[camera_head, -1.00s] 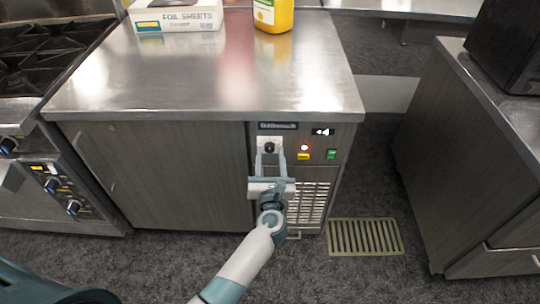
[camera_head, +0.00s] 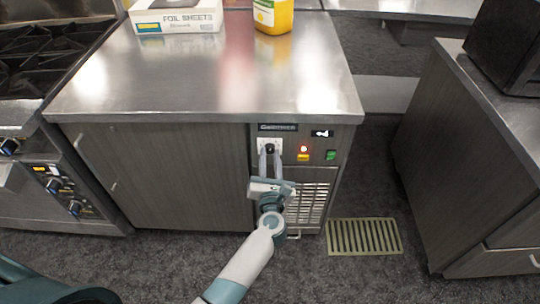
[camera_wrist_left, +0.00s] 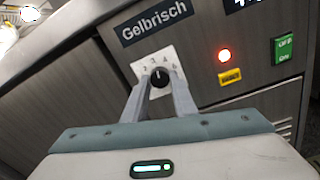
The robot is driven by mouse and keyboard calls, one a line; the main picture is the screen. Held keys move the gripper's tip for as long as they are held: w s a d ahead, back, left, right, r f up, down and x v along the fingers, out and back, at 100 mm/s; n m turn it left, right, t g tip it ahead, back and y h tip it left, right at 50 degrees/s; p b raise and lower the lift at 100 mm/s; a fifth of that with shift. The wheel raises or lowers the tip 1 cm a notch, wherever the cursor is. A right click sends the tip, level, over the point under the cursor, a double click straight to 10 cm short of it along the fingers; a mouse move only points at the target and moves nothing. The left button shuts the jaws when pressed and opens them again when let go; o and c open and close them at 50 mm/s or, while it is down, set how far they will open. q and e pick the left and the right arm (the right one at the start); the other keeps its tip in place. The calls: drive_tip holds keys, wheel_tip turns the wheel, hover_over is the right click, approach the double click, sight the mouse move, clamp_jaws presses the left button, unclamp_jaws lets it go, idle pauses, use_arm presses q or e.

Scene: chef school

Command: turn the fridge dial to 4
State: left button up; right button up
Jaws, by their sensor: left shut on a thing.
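The fridge dial (camera_head: 269,148) is a small black knob on a white numbered plate, under the Gelbrisch label on the fridge's front panel. In the left wrist view the dial (camera_wrist_left: 160,77) sits between the two grey fingertips, with small digits arched above it. My left gripper (camera_head: 269,154) reaches up to the panel, and it also shows in the left wrist view (camera_wrist_left: 159,88). It is shut on the dial. A light mark on the knob points roughly upward in the wrist view, but I cannot tell exactly which digit it meets. My right gripper is not in view.
Right of the dial are a lit red lamp (camera_head: 304,149), a yellow label (camera_head: 303,157), a green switch (camera_head: 330,155) and a small display (camera_head: 322,133). A vent grille (camera_head: 312,200) lies below. The steel counter (camera_head: 200,80) overhangs the panel.

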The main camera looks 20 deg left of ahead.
use_arm(q)
drive_tip(key=m+p, duration=0.2)
drive_tip(key=m, duration=0.3)
drive_tip(key=shift+m+p, duration=0.3)
drive_tip(key=shift+m, duration=0.2)
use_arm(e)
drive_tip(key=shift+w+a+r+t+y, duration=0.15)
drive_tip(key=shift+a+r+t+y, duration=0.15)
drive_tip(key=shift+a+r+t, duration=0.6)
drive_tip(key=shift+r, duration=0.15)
use_arm(q)
drive_tip(key=o, duration=1.1)
drive_tip(key=shift+c, duration=0.2)
drive_tip(key=v, duration=1.7)
drive_tip(key=shift+s, duration=0.25)
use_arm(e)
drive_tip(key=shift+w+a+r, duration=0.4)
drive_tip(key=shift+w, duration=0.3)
